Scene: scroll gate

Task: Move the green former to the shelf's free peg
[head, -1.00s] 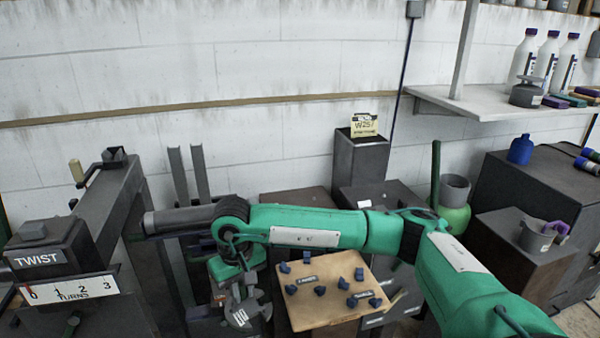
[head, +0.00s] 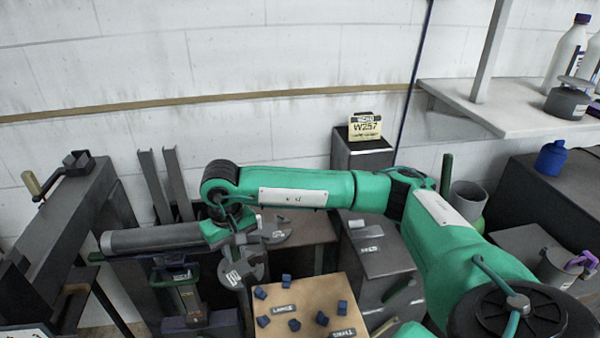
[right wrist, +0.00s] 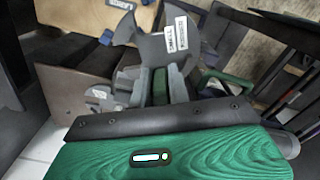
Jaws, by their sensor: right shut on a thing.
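My right gripper (head: 240,246) points down at the end of my green arm. In the right wrist view its grey jaws (right wrist: 157,84) are shut on a green part between them. A dark grey notched plate with white labels, seemingly the former (right wrist: 166,42), reaches out beyond the jaws. In the head view this former (head: 238,270) hangs below the gripper, left of a tan board. It appears held in the air, though the wrist hides part of the grip. I cannot make out a free peg. My left gripper is not in view.
The tan board (head: 285,332) carries several blue knobs. A grey notched piece (head: 277,236) lies behind the gripper. Dark upright rails (head: 165,185) and a dark bench (head: 85,220) stand left. A dark box with a W257 card (head: 365,127) stands behind. A white wall shelf (head: 510,112) is at upper right.

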